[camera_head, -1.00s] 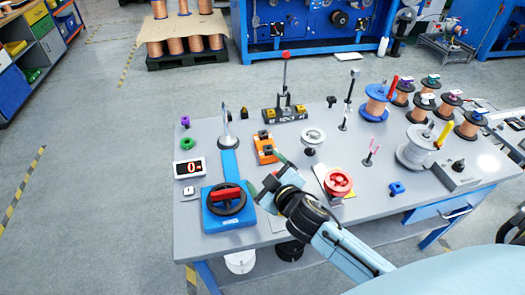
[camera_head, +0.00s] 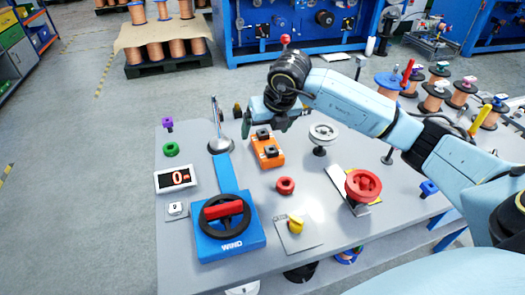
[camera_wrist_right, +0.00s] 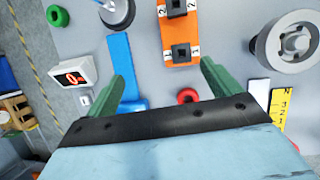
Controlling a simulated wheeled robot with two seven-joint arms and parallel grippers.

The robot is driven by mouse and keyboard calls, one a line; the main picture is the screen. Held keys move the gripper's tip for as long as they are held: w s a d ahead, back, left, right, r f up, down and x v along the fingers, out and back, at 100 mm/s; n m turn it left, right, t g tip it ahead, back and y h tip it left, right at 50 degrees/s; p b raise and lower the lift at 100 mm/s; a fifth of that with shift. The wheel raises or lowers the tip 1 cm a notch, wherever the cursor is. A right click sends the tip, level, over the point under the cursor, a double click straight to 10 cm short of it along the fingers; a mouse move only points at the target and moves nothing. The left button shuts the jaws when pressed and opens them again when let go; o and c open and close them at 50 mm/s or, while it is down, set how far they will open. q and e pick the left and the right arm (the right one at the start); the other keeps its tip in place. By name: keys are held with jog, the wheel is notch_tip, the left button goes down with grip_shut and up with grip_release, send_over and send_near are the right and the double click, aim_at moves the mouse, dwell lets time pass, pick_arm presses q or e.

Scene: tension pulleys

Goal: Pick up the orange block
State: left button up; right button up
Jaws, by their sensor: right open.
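The orange block (camera_head: 276,162) lies on the grey table, left of centre in the head view, with black square pieces on top. In the right wrist view the orange block (camera_wrist_right: 178,30) is at the top middle, beyond the fingertips, with small number labels along its edges. My right gripper (camera_head: 268,118) is by the block's far end in the head view. The block's far end is partly hidden by the gripper in the head view. My left gripper is not in view.
A red ring (camera_head: 285,186) lies just in front of the block. A blue base with a black wheel (camera_head: 224,214) stands front left, a grey pulley (camera_head: 323,131) right of the block, and a red spool (camera_head: 362,186) farther right. Wire spools crowd the right side.

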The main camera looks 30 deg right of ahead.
jog(key=d+h, duration=0.2)
jog(key=d, duration=0.1)
jog(key=b, duration=0.2)
send_over(268, 144)
jog(key=s+a, duration=0.1)
jog(key=s, duration=0.2)
jog(key=shift+m+y, duration=0.3)
notch_tip(268, 144, down, 6)
jog(key=shift+s+a+f, duration=0.1)
jog(key=shift+a, duration=0.05)
jog(key=b+x, duration=0.1)
jog(key=x, duration=0.4)
jog(key=shift+w+f, duration=0.2)
jog(key=shift+f, duration=0.3)
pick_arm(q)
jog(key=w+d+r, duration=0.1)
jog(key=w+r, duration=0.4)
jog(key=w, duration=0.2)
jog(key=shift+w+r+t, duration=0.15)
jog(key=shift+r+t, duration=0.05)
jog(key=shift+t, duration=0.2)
pick_arm(e)
jog(key=shift+r, duration=0.15)
jog(key=c, duration=1.4)
